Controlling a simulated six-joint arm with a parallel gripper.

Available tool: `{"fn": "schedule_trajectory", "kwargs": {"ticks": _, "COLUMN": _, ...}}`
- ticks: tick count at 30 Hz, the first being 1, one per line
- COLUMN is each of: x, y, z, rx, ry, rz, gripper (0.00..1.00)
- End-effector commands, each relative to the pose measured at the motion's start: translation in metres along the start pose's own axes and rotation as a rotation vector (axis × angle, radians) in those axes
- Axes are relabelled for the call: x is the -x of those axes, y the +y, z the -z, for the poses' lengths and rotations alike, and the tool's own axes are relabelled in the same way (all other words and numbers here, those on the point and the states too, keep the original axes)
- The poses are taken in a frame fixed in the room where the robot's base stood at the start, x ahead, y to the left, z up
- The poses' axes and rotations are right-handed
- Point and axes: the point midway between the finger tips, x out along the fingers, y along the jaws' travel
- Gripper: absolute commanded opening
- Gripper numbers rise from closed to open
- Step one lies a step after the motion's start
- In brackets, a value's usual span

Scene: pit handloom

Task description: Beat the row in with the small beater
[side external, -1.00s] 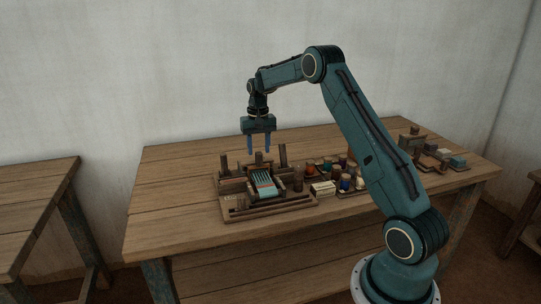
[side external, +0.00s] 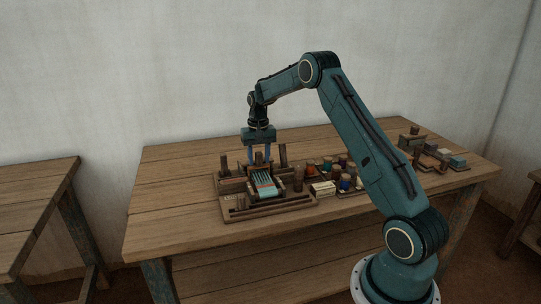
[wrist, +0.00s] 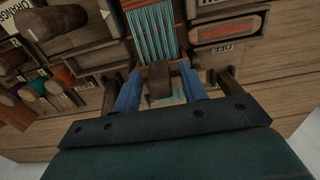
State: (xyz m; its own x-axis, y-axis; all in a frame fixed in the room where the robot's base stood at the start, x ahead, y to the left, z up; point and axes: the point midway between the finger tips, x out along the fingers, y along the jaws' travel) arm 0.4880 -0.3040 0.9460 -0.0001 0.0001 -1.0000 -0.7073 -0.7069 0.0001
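The small loom (side external: 232,212) stands on the table, with pale blue warp threads (side external: 264,186) and a red-orange band across them. The threads also show at the top of the wrist view (wrist: 153,32). A brown wooden handle (wrist: 159,84), which looks like the small beater's, stands at the end of the threads. My gripper (side external: 259,157) is low over the back of the loom, pointing down. In the wrist view its two blue fingers (wrist: 161,78) are apart on either side of the handle, with gaps visible. The handle's lower part is hidden.
Wooden posts (side external: 283,155) rise close beside my gripper. A tray of colored spools (side external: 345,184) and a small pale box (side external: 322,188) stand right of the loom. More wooden items (side external: 430,150) lie at the far right. The table's left part (side external: 165,200) is clear.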

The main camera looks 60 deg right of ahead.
Motion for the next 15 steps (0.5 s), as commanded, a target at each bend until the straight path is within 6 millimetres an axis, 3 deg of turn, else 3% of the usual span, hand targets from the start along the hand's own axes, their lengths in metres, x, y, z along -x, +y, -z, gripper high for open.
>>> {"fn": "schedule_trajectory", "kwargs": {"ticks": 1, "x": 0.0001, "y": 0.0, "z": 0.0, "rx": 0.0, "ry": 0.0, "rz": 0.0, "gripper": 0.32}}
{"fn": "schedule_trajectory", "kwargs": {"ticks": 5, "x": 0.0002, "y": 0.0, "z": 0.0, "rx": 0.0, "ry": 0.0, "rz": 0.0, "gripper": 0.08}}
{"fn": "schedule_trajectory", "kwargs": {"ticks": 15, "x": 0.0009, "y": -0.0001, "z": -0.0041, "rx": 0.0, "ry": 0.0, "rz": 0.0, "gripper": 0.08}}
